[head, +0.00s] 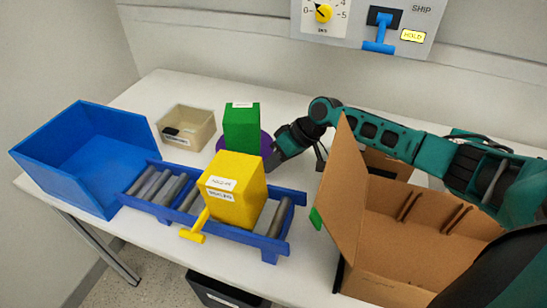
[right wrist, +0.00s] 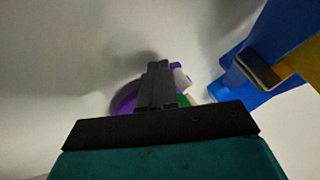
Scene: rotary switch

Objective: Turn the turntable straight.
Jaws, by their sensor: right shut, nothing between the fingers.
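The purple turntable (head: 266,147) lies on the white table, mostly hidden behind a green box (head: 241,128) that stands on it. My right gripper (head: 271,166) is shut and empty, low at the right front side of the turntable. In the right wrist view, the shut fingers (right wrist: 157,84) stand in front of the purple turntable (right wrist: 124,99). A small pale part (right wrist: 181,79) shows just right of the fingers, with a bit of the green box (right wrist: 184,98) below it. I cannot tell whether the fingers touch the turntable. My left gripper is not in view.
A yellow box (head: 235,192) sits on a blue roller conveyor (head: 287,208) in front of the turntable. An open cardboard box (head: 345,190) stands right. A blue bin (head: 90,150) and beige bin (head: 199,125) are left. A panel (head: 350,22) hangs on the wall.

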